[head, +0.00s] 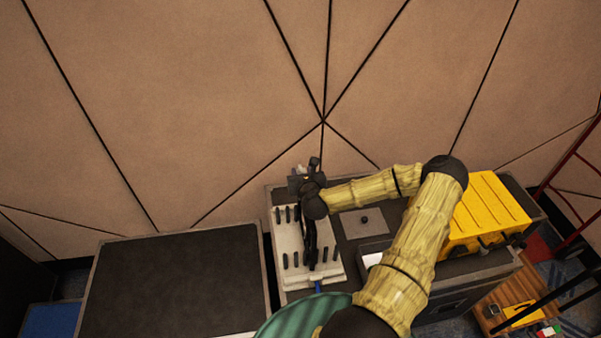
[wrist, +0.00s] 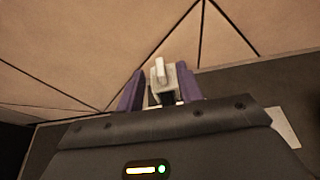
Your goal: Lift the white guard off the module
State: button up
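My gripper (wrist: 160,86) shows two purple fingers in the wrist view, spread to either side of a small pale block. A white upright piece (wrist: 160,70), which looks like the white guard, stands on this block between the fingers. The right finger overlaps the block's edge; a thin gap seems to show at the left finger. I cannot tell whether either finger presses on it. In the head view my gripper (head: 308,182) is a dark shape over the back of a pale board; the guard is too small or hidden to make out there. The module cannot be told apart clearly.
The pale board (head: 290,268) with several dark pegs lies on a dark case top. A yellow case (head: 488,215) stands further right. A bare dark surface (head: 170,285) is at left. The panelled wall is close behind.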

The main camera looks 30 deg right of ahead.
aim_at(301, 169)
jog(key=shift+p+x, duration=0.4)
jog(key=shift+x, duration=1.1)
jog(key=shift+c, duration=0.3)
grip_shut()
